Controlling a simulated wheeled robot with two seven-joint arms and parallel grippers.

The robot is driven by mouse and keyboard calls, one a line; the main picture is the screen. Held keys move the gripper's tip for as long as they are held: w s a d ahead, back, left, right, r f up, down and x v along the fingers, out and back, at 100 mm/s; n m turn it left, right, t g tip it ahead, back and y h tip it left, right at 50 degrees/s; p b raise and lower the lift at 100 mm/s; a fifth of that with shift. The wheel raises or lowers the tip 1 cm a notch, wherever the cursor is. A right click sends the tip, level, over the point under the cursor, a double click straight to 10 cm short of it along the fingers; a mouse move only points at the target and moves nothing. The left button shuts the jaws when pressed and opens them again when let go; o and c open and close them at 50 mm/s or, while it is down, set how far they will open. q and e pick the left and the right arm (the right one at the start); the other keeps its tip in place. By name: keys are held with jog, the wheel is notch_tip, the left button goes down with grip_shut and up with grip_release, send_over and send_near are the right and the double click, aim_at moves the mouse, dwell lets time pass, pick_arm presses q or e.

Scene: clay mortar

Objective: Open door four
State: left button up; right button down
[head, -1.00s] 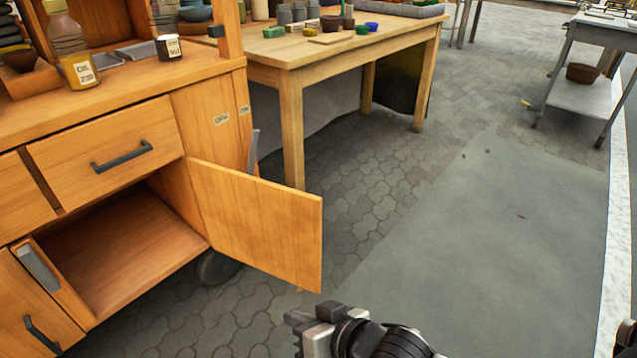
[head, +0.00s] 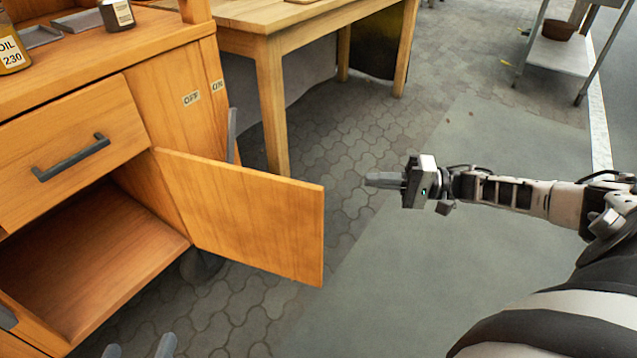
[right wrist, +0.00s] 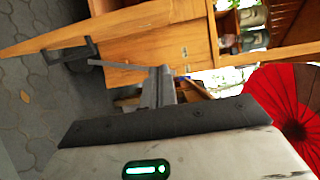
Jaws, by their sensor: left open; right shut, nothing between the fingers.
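An orange wooden cabinet door (head: 245,215) stands swung open at the right end of the cabinet, its plain inner face towards me. No number shows on it. In the right wrist view a dark handle (right wrist: 70,52) shows on a wooden panel. My right gripper (head: 372,180) is shut and empty, to the right of the door's free edge and apart from it; its fingers also show in the right wrist view (right wrist: 158,88). My left gripper (head: 138,349) is at the bottom edge in front of the cabinet, only its two spread fingertips in view.
The open compartment (head: 95,255) looks empty. Above it is a shut drawer with a dark handle (head: 72,157). A wooden table (head: 262,40) stands behind the cabinet. Paved floor (head: 450,250) to the right is clear. A red round thing (right wrist: 285,110) shows in the right wrist view.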

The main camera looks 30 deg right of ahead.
pick_arm(q)
jog(key=shift+w+d+r+n+h+b, duration=0.1)
jog(key=shift+d+r+n+h+b, duration=0.2)
jog(key=shift+b, duration=0.35)
pick_arm(e)
jog(key=w+a, duration=0.3)
jog(key=a, duration=0.7)
jog(key=shift+w+a+r, duration=0.15)
jog(key=shift+w+a, duration=0.1)
jog(key=shift+a, duration=0.05)
